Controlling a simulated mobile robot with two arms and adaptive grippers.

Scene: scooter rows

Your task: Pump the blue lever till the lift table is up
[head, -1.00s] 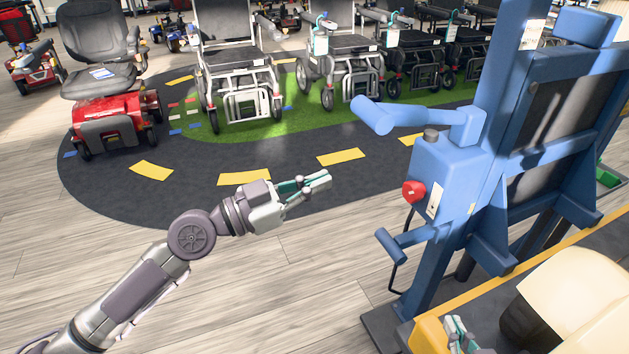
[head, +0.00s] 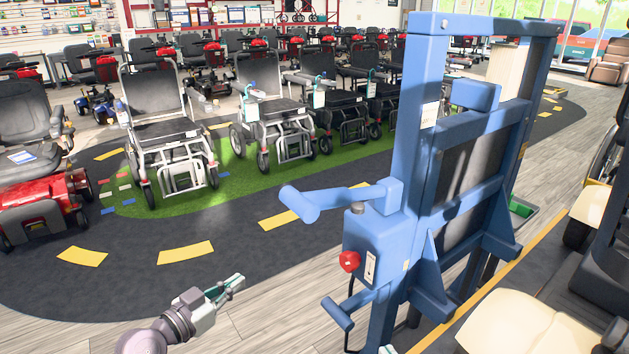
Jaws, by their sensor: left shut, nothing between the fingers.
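A blue lift frame (head: 420,200) stands right of centre. An upper blue lever (head: 325,200) sticks out to the left from its post, ending in a thick round grip. A shorter blue bar (head: 338,314) sticks out low on the same side; I cannot tell which is the pump lever. My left gripper (head: 238,283) is shut and empty, below and left of the upper lever, apart from both bars. My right gripper (head: 388,349) shows only as a small tip at the bottom edge; its fingers are hidden. I cannot clearly make out the lift table or its height.
A red knob (head: 349,261) sits on the lift's blue box. A yellow-edged surface (head: 480,307) runs along its right side, near a cream-seated vehicle (head: 520,325). Wheelchairs (head: 165,130) and a red scooter (head: 45,205) stand at the back left. The dark floor before them is clear.

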